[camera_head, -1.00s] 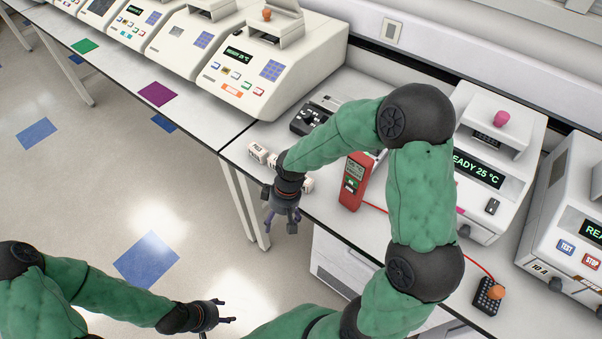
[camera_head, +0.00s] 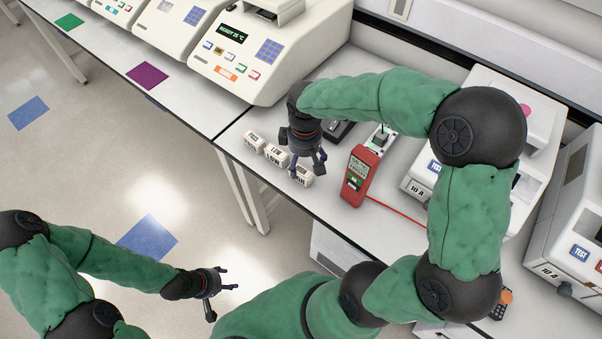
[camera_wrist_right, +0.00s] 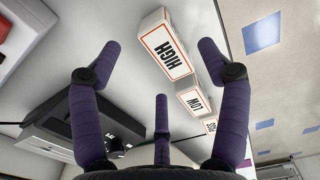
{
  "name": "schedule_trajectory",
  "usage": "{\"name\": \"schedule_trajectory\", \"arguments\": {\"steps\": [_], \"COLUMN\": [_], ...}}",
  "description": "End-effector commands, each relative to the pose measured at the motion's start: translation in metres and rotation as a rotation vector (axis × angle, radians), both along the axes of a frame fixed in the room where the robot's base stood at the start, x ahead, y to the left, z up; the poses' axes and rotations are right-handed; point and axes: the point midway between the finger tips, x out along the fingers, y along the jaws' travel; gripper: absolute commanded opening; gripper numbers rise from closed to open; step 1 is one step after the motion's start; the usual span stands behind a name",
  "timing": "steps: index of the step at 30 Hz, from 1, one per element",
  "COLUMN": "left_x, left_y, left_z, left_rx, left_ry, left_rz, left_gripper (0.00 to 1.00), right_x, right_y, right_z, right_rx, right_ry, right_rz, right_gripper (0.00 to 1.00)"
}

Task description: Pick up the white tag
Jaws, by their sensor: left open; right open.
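Three small white block tags with orange-outlined labels stand in a row at the bench's front edge: the far left tag (camera_head: 255,140), the middle tag (camera_head: 276,156) and the near tag (camera_head: 304,178). In the right wrist view they read HIGH (camera_wrist_right: 166,46), LOW (camera_wrist_right: 193,101) and a third, too small to read (camera_wrist_right: 210,125). My right gripper (camera_head: 307,172) is open and empty, pointing down over the near tag and partly hiding it. In the wrist view the HIGH tag lies beyond its spread fingers (camera_wrist_right: 158,55). My left gripper (camera_head: 224,292) is open and empty, off the bench.
A red handheld meter (camera_head: 359,174) stands just right of the right gripper, with a red cable (camera_head: 397,211). A dark device (camera_head: 338,130) sits behind it. Thermal cyclers (camera_head: 255,50) line the back. A purple mat (camera_head: 148,75) lies farther left.

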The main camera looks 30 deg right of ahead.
Motion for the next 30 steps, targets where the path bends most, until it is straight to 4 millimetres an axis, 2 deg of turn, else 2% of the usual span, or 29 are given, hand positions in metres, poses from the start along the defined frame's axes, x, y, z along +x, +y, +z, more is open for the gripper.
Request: {"name": "schedule_trajectory", "arguments": {"steps": [7, 16, 24, 30], "left_x": [0.0, 0.0, 0.0, 0.0], "left_y": [0.0, 0.0, 0.0, 0.0], "left_z": [-0.005, -0.018, -0.017, -0.017], "left_rx": [0.0, 0.0, 0.0, 0.0], "left_ry": [0.0, 0.0, 0.0, 0.0], "left_rz": [0.0, 0.0, 0.0, 0.0], "left_gripper": [0.56, 0.56, 0.56, 0.56], "right_x": [0.001, 0.002, 0.003, 0.003], "right_y": [0.0, 0.0, 0.0, 0.0], "right_z": [-0.013, -0.053, -0.056, -0.056], "right_rx": [0.0, 0.0, 0.001, 0.001], "right_ry": [-0.001, -0.001, -0.002, -0.002], "right_rz": [-0.001, -0.002, -0.001, -0.001], "right_gripper": [0.76, 0.76, 0.76, 0.2]}}
